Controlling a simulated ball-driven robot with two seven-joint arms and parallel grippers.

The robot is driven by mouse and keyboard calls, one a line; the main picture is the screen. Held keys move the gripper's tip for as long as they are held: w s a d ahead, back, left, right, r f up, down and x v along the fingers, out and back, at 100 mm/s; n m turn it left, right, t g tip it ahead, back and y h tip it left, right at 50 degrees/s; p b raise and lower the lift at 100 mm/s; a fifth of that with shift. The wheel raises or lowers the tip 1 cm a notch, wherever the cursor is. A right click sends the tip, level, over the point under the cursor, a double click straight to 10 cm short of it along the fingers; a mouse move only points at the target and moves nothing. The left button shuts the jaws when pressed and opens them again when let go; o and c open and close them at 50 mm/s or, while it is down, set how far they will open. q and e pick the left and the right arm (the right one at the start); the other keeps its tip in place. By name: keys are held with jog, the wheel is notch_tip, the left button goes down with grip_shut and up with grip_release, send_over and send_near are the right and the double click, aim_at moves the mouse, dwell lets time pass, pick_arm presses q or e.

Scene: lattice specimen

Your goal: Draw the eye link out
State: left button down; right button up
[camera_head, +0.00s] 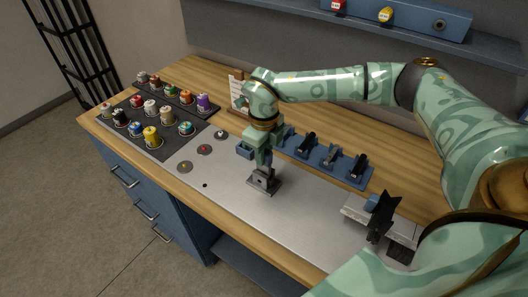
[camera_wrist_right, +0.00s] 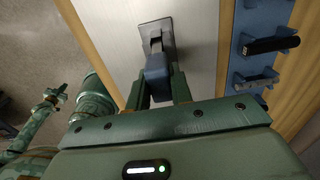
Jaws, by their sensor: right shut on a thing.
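My right gripper (camera_wrist_right: 162,88) is shut on a blue-grey block, which I take to be the eye link (camera_wrist_right: 157,68). A dark upright part runs from this block to a grey fixture (camera_wrist_right: 158,33) with a flat base plate. In the head view, the right gripper (camera_head: 263,163) points down directly over the fixture (camera_head: 264,182), which stands on the metal worktop. The fingers and the fixture hide much of the link, and I cannot tell how deep it sits.
A blue rack (camera_head: 328,156) with several black clamp-like parts lies behind the gripper. A dark tray (camera_head: 151,119) of coloured spools is at left. A black-handled tool (camera_head: 382,217) stands on a metal rail at right. The metal worktop (camera_head: 300,223) in front is clear.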

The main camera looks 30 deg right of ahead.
jog(key=shift+r, duration=0.25)
notch_tip(320, 180, up, 8)
jog(key=p, duration=0.7)
jog(key=shift+p, duration=0.3)
jog(key=shift+f, duration=0.1)
